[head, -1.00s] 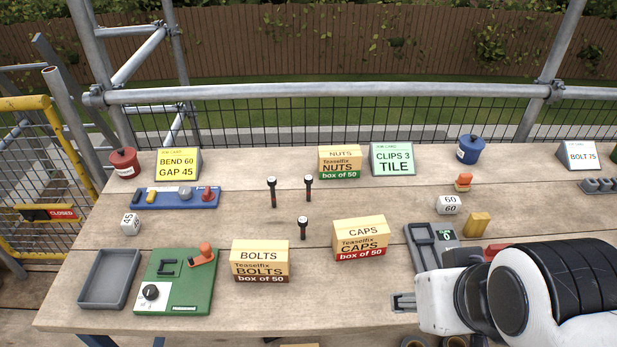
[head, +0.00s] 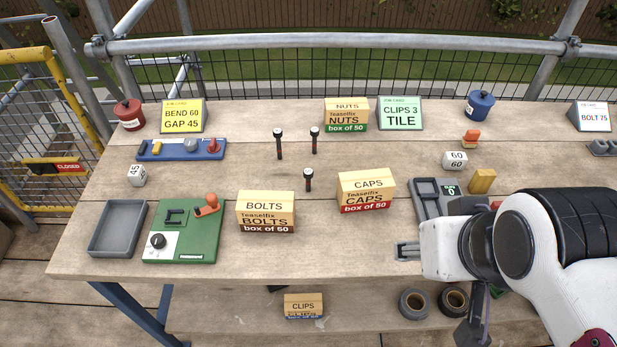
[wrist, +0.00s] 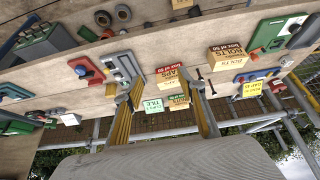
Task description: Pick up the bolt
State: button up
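A grey tray (head: 118,229) and a green board (head: 183,233) lie at the front left. A nuts box (head: 346,115) and job cards stand along the back. Below the bench, a clips box (head: 303,306) sits on a shelf. The bench around the bolts is bare.

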jog(key=shift+c, duration=0.5)
jog(key=c, duration=0.3)
jog(key=shift+c, duration=0.2)
